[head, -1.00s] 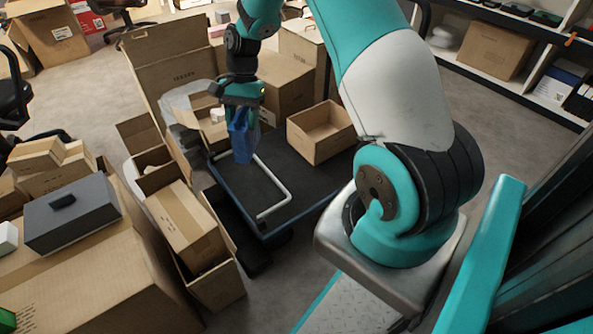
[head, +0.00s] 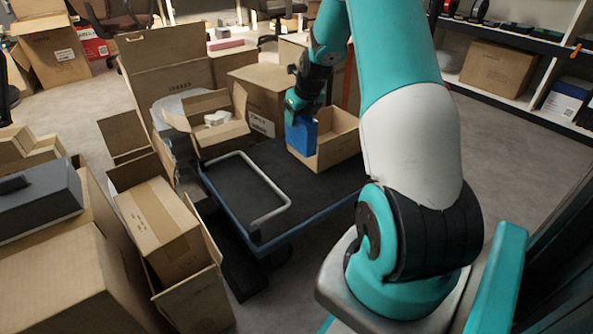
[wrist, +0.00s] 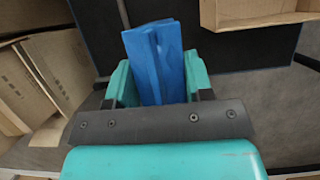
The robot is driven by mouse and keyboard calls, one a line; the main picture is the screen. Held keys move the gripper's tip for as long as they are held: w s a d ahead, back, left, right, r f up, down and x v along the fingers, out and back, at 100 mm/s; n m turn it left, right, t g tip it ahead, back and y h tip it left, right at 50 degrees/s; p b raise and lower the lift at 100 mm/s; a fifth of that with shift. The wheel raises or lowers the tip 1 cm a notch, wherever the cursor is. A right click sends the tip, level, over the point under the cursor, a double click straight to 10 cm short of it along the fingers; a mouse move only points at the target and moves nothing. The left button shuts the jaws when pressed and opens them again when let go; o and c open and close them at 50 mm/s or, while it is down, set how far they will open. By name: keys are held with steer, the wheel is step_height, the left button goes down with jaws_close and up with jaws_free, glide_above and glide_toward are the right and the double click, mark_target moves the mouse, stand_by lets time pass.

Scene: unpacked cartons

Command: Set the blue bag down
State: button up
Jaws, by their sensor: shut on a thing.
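The blue bag (head: 300,134) hangs upright from my gripper (head: 303,106) in the head view. It is in front of the left part of an open, empty-looking cardboard box (head: 338,150) on the dark cart (head: 262,224); whether it is over the box or beside it is hard to tell there. In the wrist view the blue bag (wrist: 157,62) is between the two teal fingers of my gripper (wrist: 158,84), which are shut on it. There the open box (wrist: 255,12) is at the top right, apart from the bag, with dark cart deck beside it.
The cart has a light metal handle (head: 272,212) lying over its left part. An open carton with a white item (head: 216,118) stands behind it. Cartons crowd the left, including an open one (head: 165,225). Shelving (head: 520,60) is at the far right.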

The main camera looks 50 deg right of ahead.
step_height(320, 180, down, 16)
steer(key=b, duration=0.7)
steer(key=shift+b, duration=0.4)
steer(key=shift+f, duration=0.1)
steer(key=o, duration=1.2)
steer(key=shift+o, duration=0.2)
